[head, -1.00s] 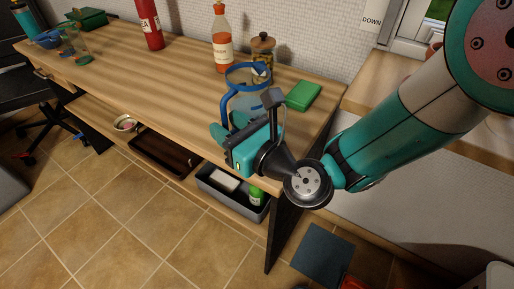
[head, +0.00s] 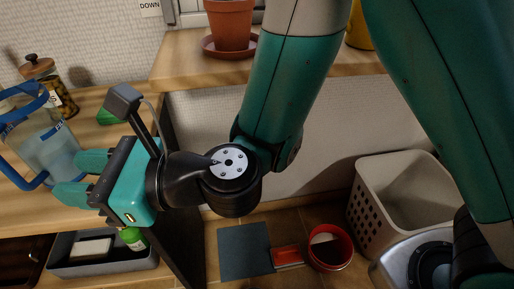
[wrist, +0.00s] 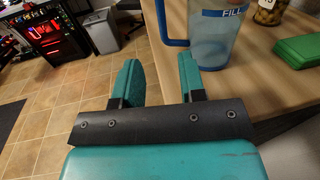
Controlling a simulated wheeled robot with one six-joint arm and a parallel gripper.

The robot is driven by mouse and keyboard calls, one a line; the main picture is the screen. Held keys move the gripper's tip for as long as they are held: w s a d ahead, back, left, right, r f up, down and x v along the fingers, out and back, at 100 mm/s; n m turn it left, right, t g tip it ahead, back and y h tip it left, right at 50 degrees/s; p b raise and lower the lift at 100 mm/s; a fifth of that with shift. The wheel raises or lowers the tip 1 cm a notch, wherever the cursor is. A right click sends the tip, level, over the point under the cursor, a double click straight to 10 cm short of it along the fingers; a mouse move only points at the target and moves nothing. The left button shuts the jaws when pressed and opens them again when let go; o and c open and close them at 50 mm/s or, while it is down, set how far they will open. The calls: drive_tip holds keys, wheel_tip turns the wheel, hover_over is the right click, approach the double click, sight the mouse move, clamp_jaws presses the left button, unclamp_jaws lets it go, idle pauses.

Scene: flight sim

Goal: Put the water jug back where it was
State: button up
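The water jug (head: 48,148) is clear with a blue rim and blue handle, and it stands upright on the wooden table (head: 20,212) near its right end. In the wrist view the jug (wrist: 218,42) is just beyond and right of my right finger, and its handle reaches left past that fingertip. My gripper (head: 72,176) is level beside the jug, with its fingertips close to it. I cannot tell whether a finger touches the jug.
A wooden-lidded jar (head: 50,88) and a green box (head: 108,117) stand behind the jug. A grey bin (head: 105,262) with a green bottle is under the table. A potted plant's terracotta pot (head: 229,25) is on the sill. A white basket (head: 400,195) and red bucket (head: 330,248) are on the floor.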

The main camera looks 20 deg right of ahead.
drive_tip(key=s+d+n+g+h, duration=0.2)
drive_tip(key=d+n+h, duration=0.4)
drive_tip(key=d+n, duration=0.7)
drive_tip(key=s+d+n+g+h, duration=0.2)
drive_tip(key=d+n+h, duration=0.5)
drive_tip(key=d+n, duration=0.7)
drive_tip(key=shift+s+d+n+g, duration=0.3)
drive_tip(key=shift+d, duration=0.35)
drive_tip(key=shift+s+r, duration=0.1)
